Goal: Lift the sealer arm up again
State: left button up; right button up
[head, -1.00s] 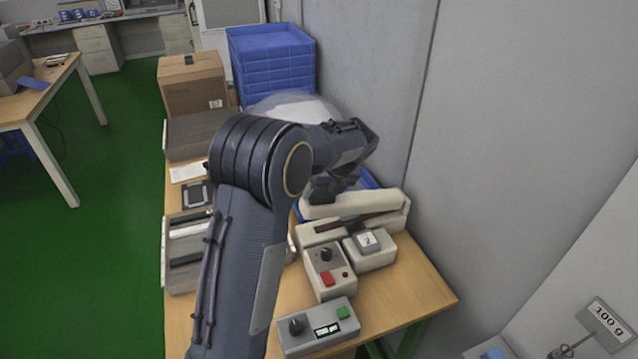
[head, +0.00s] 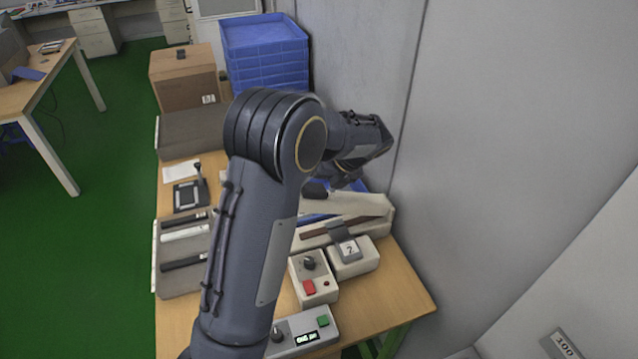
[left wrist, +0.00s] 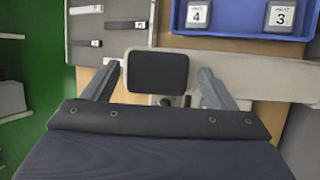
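The sealer (head: 385,224) is a cream bench device near the wall in the head view. Its cream arm (head: 352,205) is tilted up, its left end higher, with a gap showing a blue strip below. My left gripper (head: 325,189) is at the arm's left end, partly hidden by my own arm links. In the left wrist view, the arm's black handle pad (left wrist: 158,72) lies between the two spread fingers of my left gripper (left wrist: 158,85), with gaps on both sides. Whether a finger touches it from below I cannot tell. My right gripper is in neither view.
A grey box with a green button (head: 303,334) is nearer. A tool tray (head: 167,281) lies left. Blue crates (head: 265,60) stand behind.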

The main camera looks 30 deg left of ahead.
pick_arm(q)
jog(key=shift+o, duration=0.4)
jog(key=shift+f, duration=0.1)
jog(key=v, duration=0.7)
jog(key=shift+d+r+b, duration=0.2)
jog(key=shift+r+b, duration=0.15)
jog(key=shift+b, duration=0.1)
jog(key=s+d+n+t+h, duration=0.3)
jog(key=s+n+h, duration=0.2)
jog(key=s+n, duration=0.9)
jog(key=s+d+n+t+h, duration=0.3)
jog(key=s+d+n+h, duration=0.1)
jog(key=s+n, duration=1.1)
jog(key=shift+f+h+b, duration=0.35)
jog(key=shift+h, duration=0.35)
